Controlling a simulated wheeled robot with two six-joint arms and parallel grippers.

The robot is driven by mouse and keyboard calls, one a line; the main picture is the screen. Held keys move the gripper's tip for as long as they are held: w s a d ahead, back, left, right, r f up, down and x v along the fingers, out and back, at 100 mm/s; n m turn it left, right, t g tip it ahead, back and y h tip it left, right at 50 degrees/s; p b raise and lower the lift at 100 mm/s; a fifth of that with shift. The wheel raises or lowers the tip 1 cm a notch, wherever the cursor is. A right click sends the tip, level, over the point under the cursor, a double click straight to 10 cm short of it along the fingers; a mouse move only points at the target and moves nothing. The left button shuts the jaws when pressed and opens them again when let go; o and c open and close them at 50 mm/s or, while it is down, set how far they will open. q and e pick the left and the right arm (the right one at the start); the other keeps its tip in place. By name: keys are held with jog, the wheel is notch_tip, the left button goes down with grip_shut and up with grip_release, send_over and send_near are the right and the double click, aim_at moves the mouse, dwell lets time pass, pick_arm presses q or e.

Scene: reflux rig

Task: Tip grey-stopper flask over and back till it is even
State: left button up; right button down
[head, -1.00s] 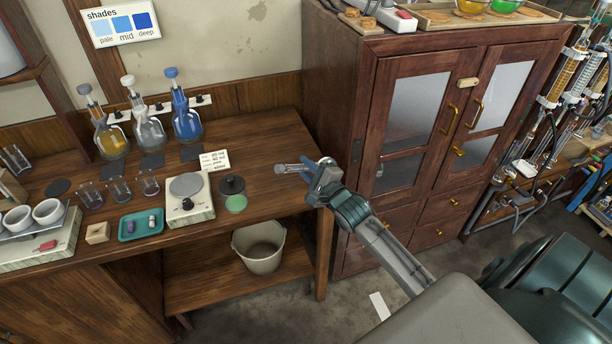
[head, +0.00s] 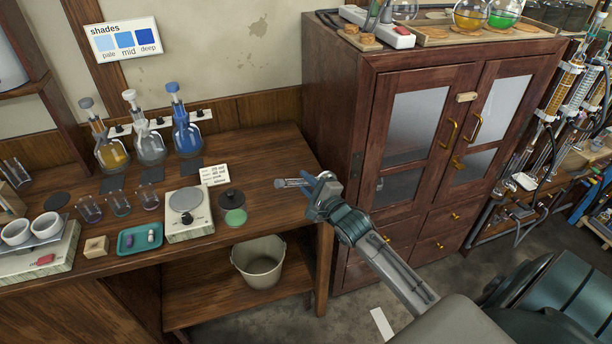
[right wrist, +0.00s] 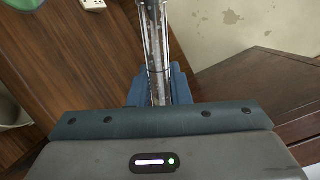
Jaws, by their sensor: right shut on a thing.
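The grey-stopper flask (head: 110,153) stands upright on the bench at the back left. My left gripper is not in view.
A white-stopper flask (head: 150,146) and a blue flask (head: 186,134) stand right of the grey-stopper one. Glass beakers, a scale (head: 188,222) and a teal tray (head: 139,239) are in front. A tall cabinet (head: 340,140) bounds the right side.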

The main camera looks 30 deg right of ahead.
jog(key=m+p, duration=0.1)
jog(key=p, duration=0.1)
jog(key=m+p, duration=0.2)
jog(key=shift+r, duration=0.3)
jog(key=m, duration=0.3)
jog(key=m+p, duration=0.1)
jog(key=shift+f+m, duration=0.25)
jog(key=shift+m, duration=0.15)
jog(key=m, duration=0.5)
jog(key=shift+s+f, duration=0.1)
jog(key=shift+s, duration=0.05)
